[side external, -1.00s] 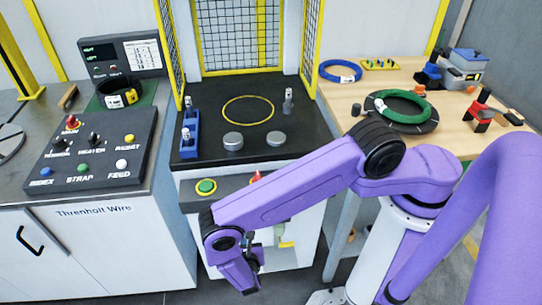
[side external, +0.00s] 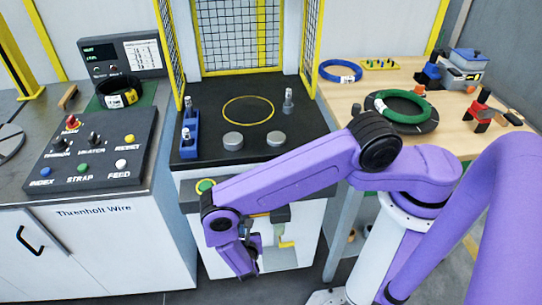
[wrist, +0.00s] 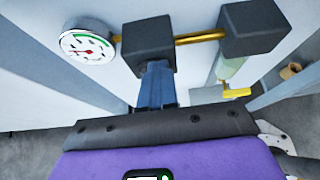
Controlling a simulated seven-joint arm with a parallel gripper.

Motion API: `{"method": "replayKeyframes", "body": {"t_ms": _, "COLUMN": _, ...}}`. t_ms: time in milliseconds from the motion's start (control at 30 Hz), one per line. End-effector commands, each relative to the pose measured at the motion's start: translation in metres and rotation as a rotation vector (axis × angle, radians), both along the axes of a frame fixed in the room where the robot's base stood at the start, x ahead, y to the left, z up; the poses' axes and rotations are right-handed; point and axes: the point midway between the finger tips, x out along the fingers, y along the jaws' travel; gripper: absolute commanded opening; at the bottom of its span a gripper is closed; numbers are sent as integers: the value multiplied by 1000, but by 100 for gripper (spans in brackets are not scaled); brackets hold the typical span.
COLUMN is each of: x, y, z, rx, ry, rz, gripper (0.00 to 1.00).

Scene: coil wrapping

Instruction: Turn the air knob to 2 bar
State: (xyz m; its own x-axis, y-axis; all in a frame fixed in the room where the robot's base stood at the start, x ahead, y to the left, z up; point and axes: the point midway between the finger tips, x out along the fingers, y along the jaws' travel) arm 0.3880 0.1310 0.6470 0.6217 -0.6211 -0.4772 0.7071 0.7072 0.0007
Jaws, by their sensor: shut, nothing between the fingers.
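In the wrist view a round white gauge (wrist: 87,45) with a green arc and red at its centre sits left of a dark block (wrist: 148,42). Its reading is too small to tell. My gripper (wrist: 157,66) is shut, and its blue-grey fingers end at the lower face of this block. I cannot make out the air knob apart from the fingers, or tell whether they touch it. In the side view my gripper (side external: 256,240) hangs low in front of the white cabinet, below its dark top.
A brass pipe (wrist: 200,37) joins the dark block to a second one (wrist: 252,27). A yellow lever (wrist: 236,92) hangs below that, right of my fingers. A green button (side external: 205,186) is on the cabinet front. Open floor lies below.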

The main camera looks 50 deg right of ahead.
Motion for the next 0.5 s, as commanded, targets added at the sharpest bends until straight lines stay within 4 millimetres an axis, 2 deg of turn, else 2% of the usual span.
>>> {"method": "replayKeyframes", "body": {"t_ms": 500, "x": 5, "y": 6, "z": 1, "rx": 4, "ry": 3, "rz": 1, "gripper": 0}}
